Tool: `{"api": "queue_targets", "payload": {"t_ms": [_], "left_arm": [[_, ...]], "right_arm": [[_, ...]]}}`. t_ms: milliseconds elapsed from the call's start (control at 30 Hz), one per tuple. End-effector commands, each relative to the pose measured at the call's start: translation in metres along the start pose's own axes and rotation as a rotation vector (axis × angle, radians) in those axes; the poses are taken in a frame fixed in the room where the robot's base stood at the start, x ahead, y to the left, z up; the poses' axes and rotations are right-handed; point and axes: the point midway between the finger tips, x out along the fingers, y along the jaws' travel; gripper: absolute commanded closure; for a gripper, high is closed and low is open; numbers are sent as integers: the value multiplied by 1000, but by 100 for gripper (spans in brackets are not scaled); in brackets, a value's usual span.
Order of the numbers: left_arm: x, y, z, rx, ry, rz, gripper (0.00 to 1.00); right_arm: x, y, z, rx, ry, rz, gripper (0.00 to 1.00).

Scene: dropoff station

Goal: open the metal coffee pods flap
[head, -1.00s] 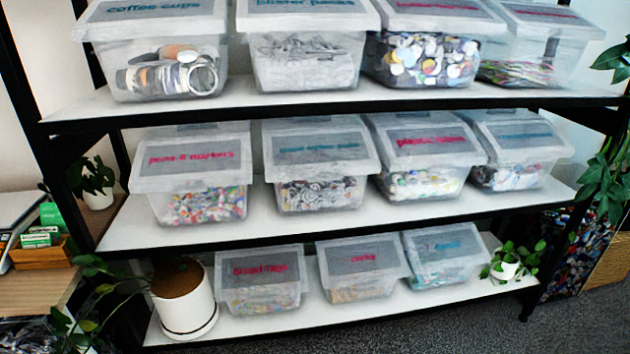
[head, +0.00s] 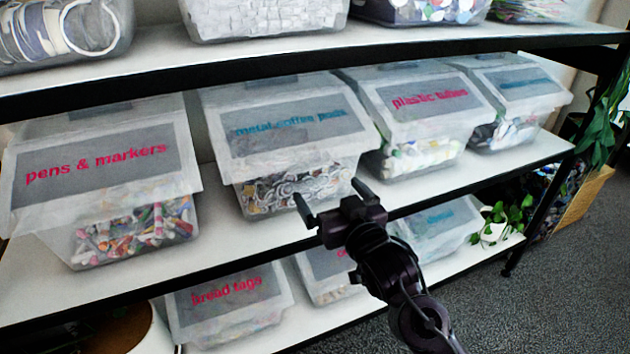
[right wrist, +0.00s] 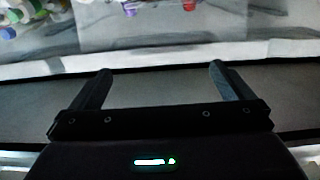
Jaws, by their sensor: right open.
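The metal coffee pods bin (head: 297,192) is a clear plastic box on the middle shelf, full of small round pods. Its flap (head: 290,128) is a frosted lid with a grey panel and blue lettering, and it is closed. My right gripper (head: 332,203) is open and empty, in front of the shelf edge and just below the bin's front right corner in the head view. In the right wrist view its two fingers (right wrist: 160,84) stand apart with the shelf edge and blurred bins beyond them. My left gripper is not in view.
The white middle shelf (head: 225,235) has a dark front edge. More bins sit on the shelves above and below. Open floor (head: 535,290) lies at right.

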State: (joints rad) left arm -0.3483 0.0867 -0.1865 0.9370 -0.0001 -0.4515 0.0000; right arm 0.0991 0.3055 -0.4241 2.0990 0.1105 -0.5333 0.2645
Motion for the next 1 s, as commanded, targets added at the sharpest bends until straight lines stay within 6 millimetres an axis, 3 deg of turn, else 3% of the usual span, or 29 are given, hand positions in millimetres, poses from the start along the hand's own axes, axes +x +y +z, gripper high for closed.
{"api": "queue_targets", "payload": {"t_ms": [100,500,867,1000], "left_arm": [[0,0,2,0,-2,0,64],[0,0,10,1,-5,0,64],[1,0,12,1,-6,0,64],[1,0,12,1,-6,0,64]], "right_arm": [[8,-2,-8,1,13,-4,0],[67,-2,-8,0,12,-4,0],[75,-2,-6,0,10,-4,0],[75,-2,-6,0,10,-3,14]]}}
